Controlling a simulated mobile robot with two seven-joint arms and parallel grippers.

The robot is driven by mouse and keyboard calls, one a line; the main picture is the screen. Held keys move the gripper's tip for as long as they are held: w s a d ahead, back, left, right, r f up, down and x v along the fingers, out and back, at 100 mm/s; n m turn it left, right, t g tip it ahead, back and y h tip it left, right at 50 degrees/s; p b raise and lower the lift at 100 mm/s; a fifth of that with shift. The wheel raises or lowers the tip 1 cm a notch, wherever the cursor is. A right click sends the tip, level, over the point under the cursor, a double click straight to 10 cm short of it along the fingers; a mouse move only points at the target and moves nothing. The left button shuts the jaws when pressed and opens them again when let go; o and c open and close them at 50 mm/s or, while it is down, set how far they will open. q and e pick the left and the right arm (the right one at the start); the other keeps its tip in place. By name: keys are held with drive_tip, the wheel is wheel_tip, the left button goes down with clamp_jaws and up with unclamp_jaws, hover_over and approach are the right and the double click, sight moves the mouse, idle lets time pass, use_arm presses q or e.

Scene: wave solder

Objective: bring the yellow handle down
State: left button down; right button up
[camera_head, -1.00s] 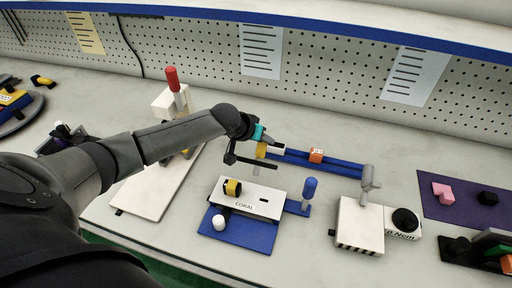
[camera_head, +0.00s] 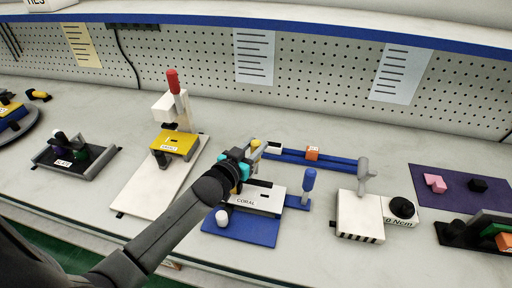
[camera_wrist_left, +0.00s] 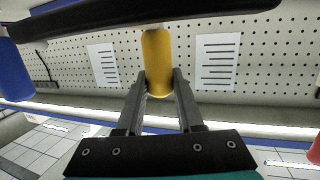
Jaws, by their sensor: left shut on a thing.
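The yellow handle (camera_head: 255,144) is behind the blue plate with the white CORAL block, partly hidden by my left gripper in the head view. In the head view my left gripper (camera_head: 252,158) reaches up from the front to the handle. My wrist covers part of the CORAL block (camera_head: 265,200). My right gripper is not in view.
A blue-handled post (camera_head: 309,185) stands just right of the CORAL block. A red-handled press (camera_head: 174,85) stands at the left. A white box (camera_head: 360,216) stands at the right.

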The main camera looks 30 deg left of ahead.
use_arm(q)
drive_tip(key=shift+s+r+t, duration=0.1)
drive_tip(key=shift+t, duration=0.2)
drive_tip(key=c, duration=0.5)
unclamp_jaws()
drive_tip(key=shift+c, duration=0.2)
drive_tip(key=shift+s, duration=0.1)
drive_tip(key=s+r+p, duration=0.2)
drive_tip(key=s, duration=1.3)
drive_tip(key=shift+a, duration=0.15)
drive_tip(key=shift+s+f, duration=0.1)
